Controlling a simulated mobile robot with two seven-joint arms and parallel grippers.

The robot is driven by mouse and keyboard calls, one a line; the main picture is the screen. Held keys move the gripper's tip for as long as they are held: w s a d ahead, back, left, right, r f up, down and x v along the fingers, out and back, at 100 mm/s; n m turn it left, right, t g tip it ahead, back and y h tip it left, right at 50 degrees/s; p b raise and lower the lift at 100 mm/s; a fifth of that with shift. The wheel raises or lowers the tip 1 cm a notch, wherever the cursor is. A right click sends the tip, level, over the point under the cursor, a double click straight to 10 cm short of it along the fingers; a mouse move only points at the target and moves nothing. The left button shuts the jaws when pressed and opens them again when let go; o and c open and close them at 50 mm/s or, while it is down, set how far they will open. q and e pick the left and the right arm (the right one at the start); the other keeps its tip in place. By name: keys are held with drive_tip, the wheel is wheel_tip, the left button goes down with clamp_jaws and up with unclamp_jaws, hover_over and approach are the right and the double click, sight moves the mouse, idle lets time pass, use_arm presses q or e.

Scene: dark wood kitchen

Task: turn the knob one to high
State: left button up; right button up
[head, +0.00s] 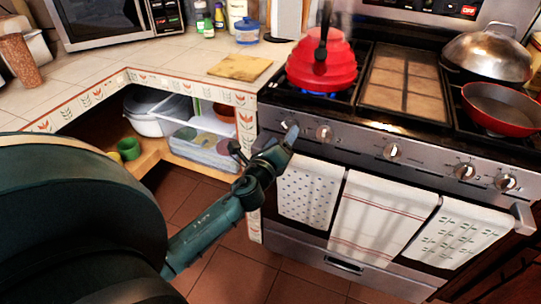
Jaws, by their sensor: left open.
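The stove's control panel (355,142) carries a row of knobs along its front. The leftmost knob (287,125) is partly hidden behind a finger of my left gripper, so I cannot tell its setting. A second knob (323,132) shows clear just to its right. My left gripper (264,144) is open and empty in front of the stove's left end, with one finger at or very near the leftmost knob. I cannot tell whether they touch. My right gripper is not in view.
A red pan (502,107) and a domed lid (487,57) sit at the right. Towels (378,217) hang on the oven handle. A tiled counter (165,62) lies left.

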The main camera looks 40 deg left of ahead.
use_arm(q)
drive_tip(key=v, duration=0.9)
drive_tip(key=shift+s+b, duration=0.35)
drive_tip(key=shift+s, duration=0.05)
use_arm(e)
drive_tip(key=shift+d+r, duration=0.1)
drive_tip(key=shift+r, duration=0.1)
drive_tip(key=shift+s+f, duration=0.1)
